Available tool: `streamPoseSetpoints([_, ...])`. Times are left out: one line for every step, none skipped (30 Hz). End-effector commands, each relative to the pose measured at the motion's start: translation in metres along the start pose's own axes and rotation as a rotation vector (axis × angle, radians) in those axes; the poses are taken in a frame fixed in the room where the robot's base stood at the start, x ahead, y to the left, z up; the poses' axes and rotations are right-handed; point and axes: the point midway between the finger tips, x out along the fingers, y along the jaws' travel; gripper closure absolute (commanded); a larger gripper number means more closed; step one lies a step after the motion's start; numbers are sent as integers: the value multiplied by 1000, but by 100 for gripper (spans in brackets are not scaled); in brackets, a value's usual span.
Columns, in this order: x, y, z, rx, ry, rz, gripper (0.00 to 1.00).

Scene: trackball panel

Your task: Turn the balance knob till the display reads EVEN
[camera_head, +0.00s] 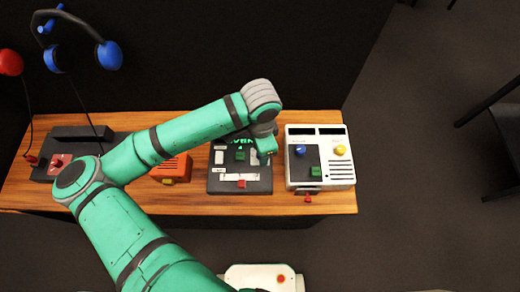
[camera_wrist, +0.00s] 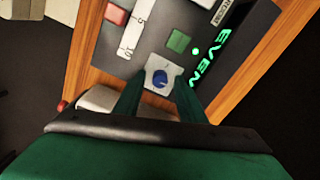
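The black panel (camera_head: 222,188) lies on the wooden bench under my gripper (camera_head: 267,147). The balance knob (camera_wrist: 160,78) is small and blue, on a pale square plate, in the middle of the wrist view. The fingers of my gripper (camera_wrist: 158,98) stand apart on either side of it, with a gap between each finger and the knob. The display (camera_wrist: 208,58) shows green letters reading EVEN in the wrist view. In the head view the display (camera_head: 238,141) is partly covered by my arm, and the knob cannot be made out.
A green button (camera_wrist: 178,42) and a lit green lamp (camera_wrist: 195,51) sit near the knob. A red slider cap (camera_wrist: 116,14) is on a pale scale. A white box (camera_head: 320,157) stands right of the panel, an orange box (camera_head: 176,168) left. Headphones (camera_head: 109,55) hang at upper left.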

Motion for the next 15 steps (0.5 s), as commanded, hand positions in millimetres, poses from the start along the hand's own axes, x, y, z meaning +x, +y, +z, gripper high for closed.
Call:
streamPoseSetpoints([0,0,0,0,0,0,63])
streamPoseSetpoints([0,0,0,0,0,0,63])
streamPoseSetpoints([-1,0,0,0,0,0,63])
streamPoseSetpoints([-2,0,0,0,0,0,63])
streamPoseSetpoints([-4,0,0,0,1,-1,63])
streamPoseSetpoints([-7,0,0,0,0,0,63])
streamPoseSetpoints([-11,0,0,0,0,0,63])
streamPoseSetpoints([-14,0,0,0,0,0,63])
streamPoseSetpoints([-21,0,0,0,1,-2,63])
streamPoseSetpoints([-26,0,-1,1,1,-1,63])
streamPoseSetpoints([-32,0,0,2,1,-2,63])
streamPoseSetpoints([-39,0,-1,2,1,-2,63])
streamPoseSetpoints([-45,0,-1,2,1,-3,63])
streamPoseSetpoints([-51,0,-1,2,1,-3,63])
streamPoseSetpoints([-59,0,0,2,0,-3,63])
